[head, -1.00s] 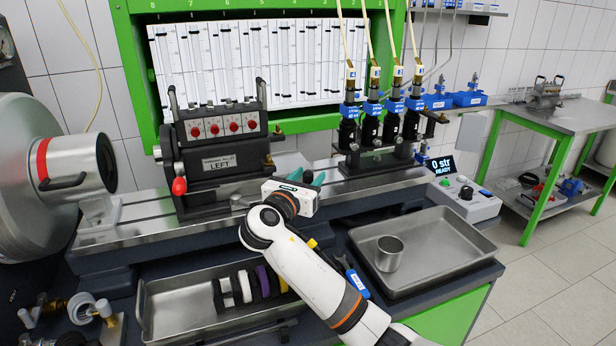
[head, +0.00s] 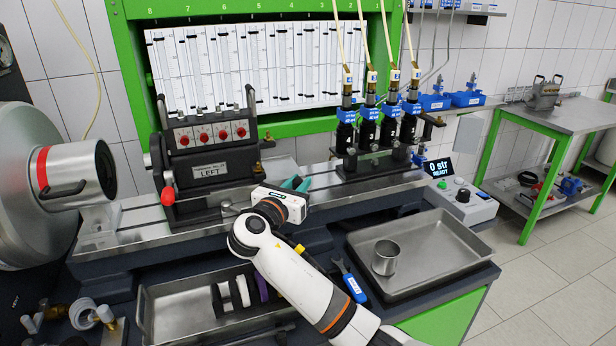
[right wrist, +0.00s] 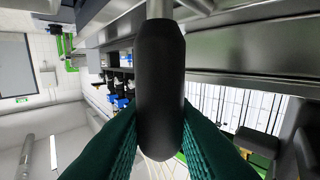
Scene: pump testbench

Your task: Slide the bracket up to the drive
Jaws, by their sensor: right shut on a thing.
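The bracket (head: 208,160), a dark block labelled LEFT with several red knobs on its face, stands upright on the metal rail bed. The drive (head: 78,172), a silver cylinder with a red band, is to its left, with a gap between them. My right gripper (head: 295,184) is low at the right of the bracket. In the right wrist view its teal fingers (right wrist: 160,135) are shut on a black handle (right wrist: 160,85) with a metal stem. In the head view the handle is hidden by the gripper. My left gripper is not in view.
The rail bed (head: 130,232) is bare between bracket and drive. Several blue-and-black injectors (head: 368,130) stand at its right. In front are a tray with rings (head: 180,292), a blue-tagged wrench (head: 350,283) and a tray (head: 450,245) with a metal cup (head: 387,256).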

